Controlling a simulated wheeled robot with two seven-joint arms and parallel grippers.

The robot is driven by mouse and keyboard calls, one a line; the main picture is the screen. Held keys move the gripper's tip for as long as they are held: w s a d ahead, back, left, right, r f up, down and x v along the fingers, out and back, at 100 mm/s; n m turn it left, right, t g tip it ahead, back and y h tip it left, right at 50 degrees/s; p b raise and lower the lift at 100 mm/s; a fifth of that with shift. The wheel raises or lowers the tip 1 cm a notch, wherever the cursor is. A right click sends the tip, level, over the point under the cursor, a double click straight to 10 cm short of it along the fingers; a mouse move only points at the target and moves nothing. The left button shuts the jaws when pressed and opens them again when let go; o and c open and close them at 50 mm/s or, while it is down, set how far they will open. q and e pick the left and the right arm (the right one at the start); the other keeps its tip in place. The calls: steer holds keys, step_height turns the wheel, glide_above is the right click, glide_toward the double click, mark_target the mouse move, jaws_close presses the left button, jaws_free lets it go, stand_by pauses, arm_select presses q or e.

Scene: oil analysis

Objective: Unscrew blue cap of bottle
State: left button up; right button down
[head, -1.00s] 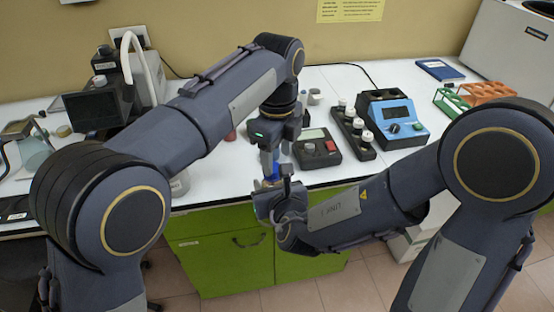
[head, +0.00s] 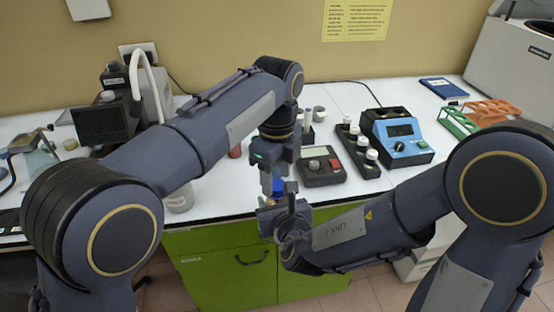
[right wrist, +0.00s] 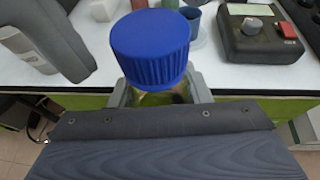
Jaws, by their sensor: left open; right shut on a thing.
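The bottle's ribbed blue cap (right wrist: 150,48) stands upright in the right wrist view. A little of the bottle (right wrist: 158,98) shows below it, between the fingers of my right gripper (right wrist: 160,92), which is shut on the bottle. In the head view the blue cap (head: 278,187) is a small patch in front of the bench edge, and the bottle is mostly hidden by my right gripper (head: 278,208). My left gripper (head: 272,182) points down just above and beside the cap and is open. I cannot tell whether its fingers touch the cap.
The white bench (head: 225,193) lies behind the grippers, with green cabinets (head: 225,265) below. A white container (head: 180,200) stands near the front edge at left.

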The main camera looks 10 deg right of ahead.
arm_select(q)
steer(key=shift+f, duration=0.95)
steer(key=shift+c, duration=0.2)
steer(key=c, duration=0.9)
steer(key=n, duration=0.3)
steer(key=shift+c, duration=0.2)
steer(key=o, duration=1.1)
steer(key=shift+c, duration=0.2)
